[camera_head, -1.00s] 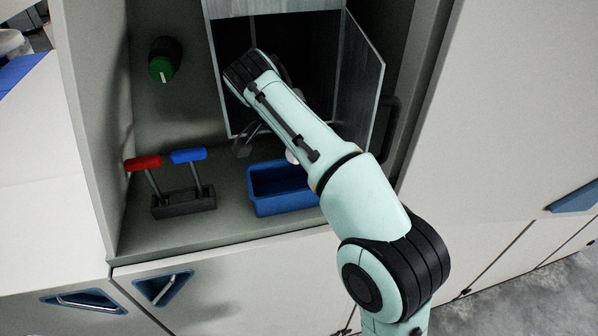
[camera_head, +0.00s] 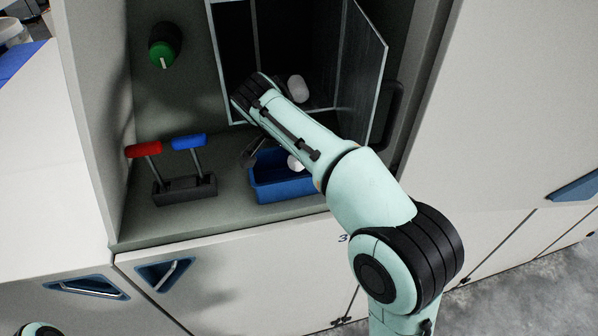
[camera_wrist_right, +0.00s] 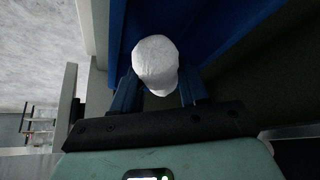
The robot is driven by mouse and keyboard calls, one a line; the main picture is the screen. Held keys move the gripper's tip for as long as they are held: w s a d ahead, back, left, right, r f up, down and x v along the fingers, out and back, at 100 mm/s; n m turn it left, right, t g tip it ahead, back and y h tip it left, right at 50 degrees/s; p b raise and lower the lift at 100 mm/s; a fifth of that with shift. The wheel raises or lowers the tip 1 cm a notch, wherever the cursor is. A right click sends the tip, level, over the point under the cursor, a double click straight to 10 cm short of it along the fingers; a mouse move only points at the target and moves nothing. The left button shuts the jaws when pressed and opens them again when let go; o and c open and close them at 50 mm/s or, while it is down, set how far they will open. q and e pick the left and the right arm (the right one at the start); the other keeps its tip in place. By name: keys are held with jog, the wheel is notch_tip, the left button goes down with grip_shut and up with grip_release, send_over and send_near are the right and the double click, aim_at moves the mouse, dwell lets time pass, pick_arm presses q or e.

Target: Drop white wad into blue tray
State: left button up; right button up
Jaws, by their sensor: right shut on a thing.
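The white wad (camera_wrist_right: 155,60) sits between the two fingers of my right gripper (camera_wrist_right: 158,90), which is shut on it. In the head view the wad (camera_head: 295,162) shows partly at the edge of my forearm, over the opening of the blue tray (camera_head: 285,190). I cannot tell whether it touches the tray. The tray's blue walls (camera_wrist_right: 222,25) show behind the wad in the wrist view. My forearm hides part of the tray and most of the gripper in the head view. My left gripper is not in view.
An open dark compartment (camera_head: 290,50) with a hinged door (camera_head: 365,75) stands behind the tray, with another white lump (camera_head: 298,88) inside. A red-handled lever (camera_head: 145,150) and a blue-handled lever (camera_head: 188,142) stand left of the tray. A green knob (camera_head: 163,55) is on the wall.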

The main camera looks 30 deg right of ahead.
jog(key=o, duration=1.1)
jog(key=v, duration=1.3)
jog(key=shift+s+r, duration=0.1)
jog(key=shift+r, duration=0.15)
jog(key=shift+f, duration=0.1)
